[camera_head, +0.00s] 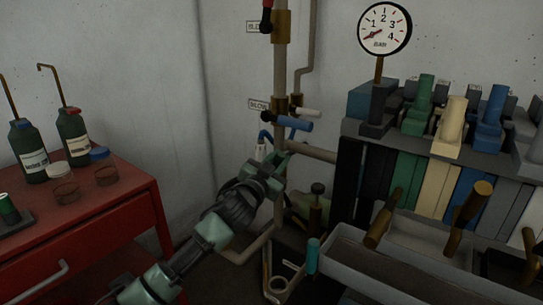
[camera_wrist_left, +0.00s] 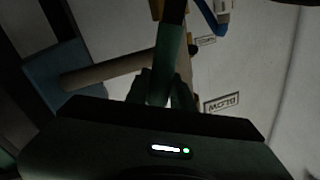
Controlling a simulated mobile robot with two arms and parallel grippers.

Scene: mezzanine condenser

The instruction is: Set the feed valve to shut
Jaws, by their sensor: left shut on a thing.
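My right gripper is not seen.
A red cabinet (camera_head: 110,212) with green bottles stands at left. At right are a rack of coloured blocks (camera_head: 438,185), a round gauge (camera_head: 384,29) and a grey tray (camera_head: 350,250). A small label (camera_head: 259,104) is beside the pipe.

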